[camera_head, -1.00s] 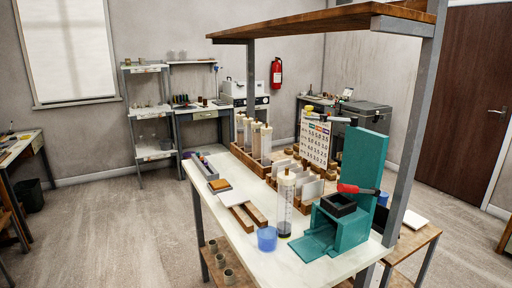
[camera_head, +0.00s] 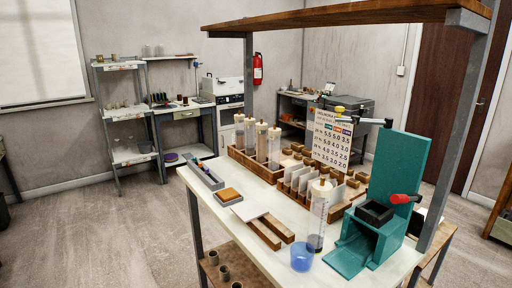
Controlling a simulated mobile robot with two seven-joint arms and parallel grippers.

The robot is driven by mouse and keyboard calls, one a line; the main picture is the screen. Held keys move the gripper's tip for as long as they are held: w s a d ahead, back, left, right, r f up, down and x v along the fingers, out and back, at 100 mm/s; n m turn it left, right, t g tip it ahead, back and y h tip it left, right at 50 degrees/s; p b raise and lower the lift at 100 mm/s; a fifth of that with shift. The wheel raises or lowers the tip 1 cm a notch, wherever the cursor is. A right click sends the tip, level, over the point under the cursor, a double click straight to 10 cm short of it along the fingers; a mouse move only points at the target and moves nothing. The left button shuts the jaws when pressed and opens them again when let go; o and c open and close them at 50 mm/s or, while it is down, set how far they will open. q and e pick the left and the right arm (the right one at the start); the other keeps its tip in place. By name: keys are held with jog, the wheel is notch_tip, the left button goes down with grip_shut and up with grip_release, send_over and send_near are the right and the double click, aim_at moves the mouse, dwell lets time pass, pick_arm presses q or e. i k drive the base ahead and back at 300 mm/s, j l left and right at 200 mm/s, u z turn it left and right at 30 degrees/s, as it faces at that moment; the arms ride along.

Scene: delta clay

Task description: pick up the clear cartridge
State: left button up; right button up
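A clear cartridge (camera_head: 319,215) with a cream cap and dark contents at its base stands upright near the front of the white-topped bench (camera_head: 335,274). It is just left of the teal press (camera_head: 390,205) and behind a blue cup (camera_head: 302,257). Several similar capped cartridges (camera_head: 261,141) stand in a wooden rack (camera_head: 254,166) at the back left of the bench. Neither of my grippers shows in the head view.
A grey post (camera_head: 462,135) and wooden overhead shelf (camera_head: 350,13) frame the bench's right side. A printed chart (camera_head: 333,136), white slabs in a wooden holder and wooden bars (camera_head: 265,232) crowd the top. The floor to the left (camera_head: 110,235) is open.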

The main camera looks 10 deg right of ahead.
aim_at(261, 135)
jog(key=i+j, duration=0.15)
jog(key=j, duration=0.2)
jog(key=i+j+z, duration=0.1)
jog(key=j, duration=0.25)
jog(key=i+j+z, duration=0.1)
jog(key=j, duration=0.25)
jog(key=i+j, duration=0.25)
jog(key=i+j+z, duration=0.1)
jog(key=j, duration=0.35)
